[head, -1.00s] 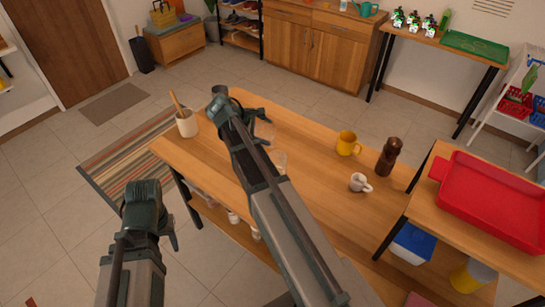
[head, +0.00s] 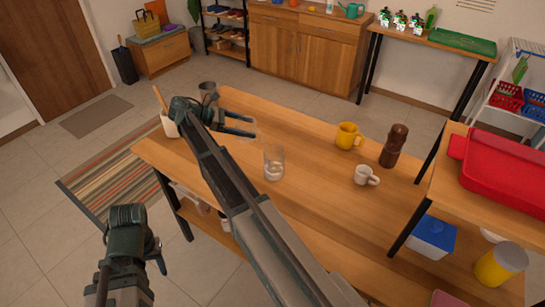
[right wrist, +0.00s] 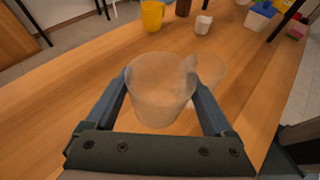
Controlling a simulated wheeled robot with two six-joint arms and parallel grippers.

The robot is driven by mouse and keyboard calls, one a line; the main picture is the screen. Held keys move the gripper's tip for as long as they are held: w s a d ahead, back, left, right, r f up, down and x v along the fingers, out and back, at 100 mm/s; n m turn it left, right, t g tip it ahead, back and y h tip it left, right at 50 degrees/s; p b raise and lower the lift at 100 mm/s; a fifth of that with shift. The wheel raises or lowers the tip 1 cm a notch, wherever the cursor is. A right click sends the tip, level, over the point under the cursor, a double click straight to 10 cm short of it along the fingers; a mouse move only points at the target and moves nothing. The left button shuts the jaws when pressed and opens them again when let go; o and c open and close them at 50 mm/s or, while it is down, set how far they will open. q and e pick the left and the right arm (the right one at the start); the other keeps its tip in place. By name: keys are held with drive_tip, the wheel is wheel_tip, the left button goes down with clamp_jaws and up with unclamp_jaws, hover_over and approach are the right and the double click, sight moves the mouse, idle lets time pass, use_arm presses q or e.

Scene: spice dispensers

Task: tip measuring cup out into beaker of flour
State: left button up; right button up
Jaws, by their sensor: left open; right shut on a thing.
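My right gripper (head: 246,126) is shut on a clear measuring cup (head: 248,127) over the left part of the wooden table. In the right wrist view, the cup (right wrist: 160,95) sits between the fingers of the right gripper (right wrist: 162,88), looking roughly upright; its contents are hard to make out. The clear beaker (head: 274,163) stands on the table to the right of the held cup, with white flour low inside. In the right wrist view the beaker (right wrist: 210,68) shows faintly, partly behind the cup. My left gripper (head: 157,256) is open and empty, off the table's left front side.
A yellow mug (head: 348,135), a white cup (head: 365,175) and a brown pepper mill (head: 394,146) stand right of the beaker. A utensil pot (head: 169,126) and a grey cup (head: 208,91) are at the left end. A red tray (head: 505,170) lies on the right-hand table.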

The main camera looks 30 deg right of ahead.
drive_tip(key=shift+w+f+b, duration=0.25)
drive_tip(key=shift+f+b, duration=0.35)
drive_tip(key=shift+g, duration=0.3)
wheel_tip(320, 180, up, 8)
drive_tip(key=p, duration=0.8)
